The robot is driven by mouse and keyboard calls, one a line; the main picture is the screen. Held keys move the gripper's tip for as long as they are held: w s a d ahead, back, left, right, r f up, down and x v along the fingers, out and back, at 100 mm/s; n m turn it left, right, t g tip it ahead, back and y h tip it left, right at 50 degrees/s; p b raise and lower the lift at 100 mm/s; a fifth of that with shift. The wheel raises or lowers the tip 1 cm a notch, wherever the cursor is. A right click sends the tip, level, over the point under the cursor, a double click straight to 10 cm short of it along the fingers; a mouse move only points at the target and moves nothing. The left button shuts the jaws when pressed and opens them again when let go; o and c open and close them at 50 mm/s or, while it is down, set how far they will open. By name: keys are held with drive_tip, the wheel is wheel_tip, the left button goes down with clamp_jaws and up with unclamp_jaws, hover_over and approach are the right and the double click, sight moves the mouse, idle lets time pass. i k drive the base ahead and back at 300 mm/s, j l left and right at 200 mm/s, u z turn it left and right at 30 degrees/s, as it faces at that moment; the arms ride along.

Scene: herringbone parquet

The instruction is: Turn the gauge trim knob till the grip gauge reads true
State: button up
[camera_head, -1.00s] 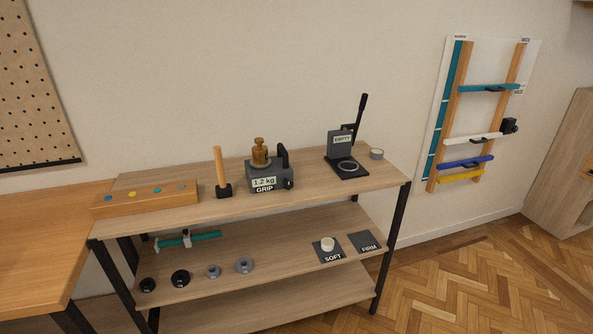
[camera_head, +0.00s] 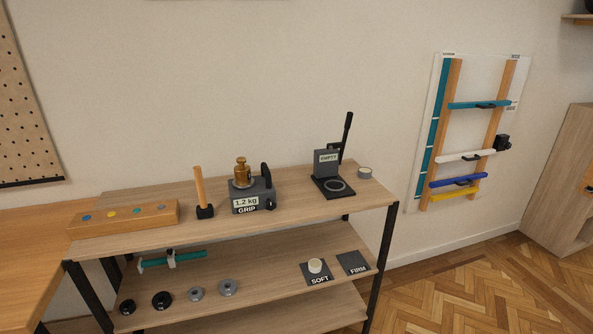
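The grip gauge (camera_head: 251,193) is a dark grey box labelled GRIP on the top shelf of the rack. Its display (camera_head: 246,202) reads 1.2 kg. A brass weight (camera_head: 241,171) stands on top of it, and a black upright plate rises beside the weight. A small black knob (camera_head: 271,204) sits at the lower right of the gauge's front; its markings are too small to read. My gripper does not show in this view.
A wooden-handled tool (camera_head: 200,190) stands left of the gauge. A lever press (camera_head: 334,178) marked EMPTY and a small round tin (camera_head: 364,173) stand to the right. The lower shelf holds several dark discs and SOFT (camera_head: 316,279) and FIRM (camera_head: 354,263) pads. Parquet is clear at right.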

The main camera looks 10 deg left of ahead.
sight(271, 204)
drive_tip(key=i+l+z, duration=0.2)
drive_tip(key=i+z, duration=0.7)
drive_tip(key=i+l+z, duration=0.1)
drive_tip(key=i+z, duration=0.15)
drive_tip(key=i, duration=0.7)
drive_tip(key=i+j+z, duration=0.1)
drive_tip(key=i+z, duration=0.2)
drive_tip(key=i, duration=0.7)
drive_tip(key=i+u, duration=0.2)
drive_tip(key=i, duration=0.4)
drive_tip(key=i+l+u, duration=0.2)
drive_tip(key=i, duration=0.35)
drive_tip(key=i+l+u, duration=0.2)
drive_tip(key=i, duration=0.4)
drive_tip(key=i+u, duration=0.2)
drive_tip(key=u, duration=3.5)
drive_tip(key=i+j, duration=0.1)
drive_tip(key=j, duration=0.25)
